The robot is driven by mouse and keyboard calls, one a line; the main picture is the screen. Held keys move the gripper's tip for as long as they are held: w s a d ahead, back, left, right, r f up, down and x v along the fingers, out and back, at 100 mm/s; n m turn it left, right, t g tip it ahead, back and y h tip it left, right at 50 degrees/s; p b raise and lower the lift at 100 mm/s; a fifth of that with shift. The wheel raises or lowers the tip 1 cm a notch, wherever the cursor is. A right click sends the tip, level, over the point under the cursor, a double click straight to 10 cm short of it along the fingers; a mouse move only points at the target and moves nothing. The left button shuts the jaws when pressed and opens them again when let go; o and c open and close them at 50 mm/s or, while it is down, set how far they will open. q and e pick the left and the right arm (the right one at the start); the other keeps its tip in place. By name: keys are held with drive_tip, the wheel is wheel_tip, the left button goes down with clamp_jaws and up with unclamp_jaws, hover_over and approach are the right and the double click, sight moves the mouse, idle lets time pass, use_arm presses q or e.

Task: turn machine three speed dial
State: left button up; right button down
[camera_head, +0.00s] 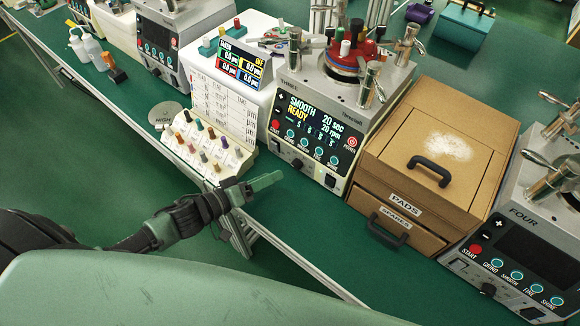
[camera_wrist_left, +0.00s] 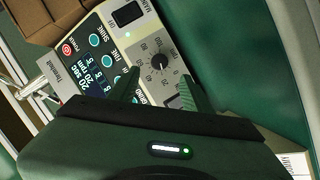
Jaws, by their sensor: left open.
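Machine three (camera_head: 345,112) stands on the green bench with its screen lit, reading SMOOTH, READY, 20 sec and 20 rpm. Its speed dial is the dark round knob (camera_head: 297,163) low on the front. My left gripper (camera_head: 267,181) is in front of and just below the dial in the head view. In the left wrist view its open fingers (camera_wrist_left: 160,88) lie left and right below the dial, with nothing between them. Contact with the dial is not visible.
A cardboard PADS box (camera_head: 465,117) stands right of machine three, and machine four (camera_head: 525,240) beyond it. A rack of coloured pegs (camera_head: 235,158) and a white cabinet (camera_head: 228,90) stand to the left. The floor before the bench is clear.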

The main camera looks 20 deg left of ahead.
sight(294, 166)
use_arm(q)
drive_tip(key=x, duration=0.7)
drive_tip(key=shift+w+d+p, duration=0.2)
drive_tip(key=shift+w+p, duration=0.05)
drive_tip(key=shift+p, duration=0.1)
clamp_jaws()
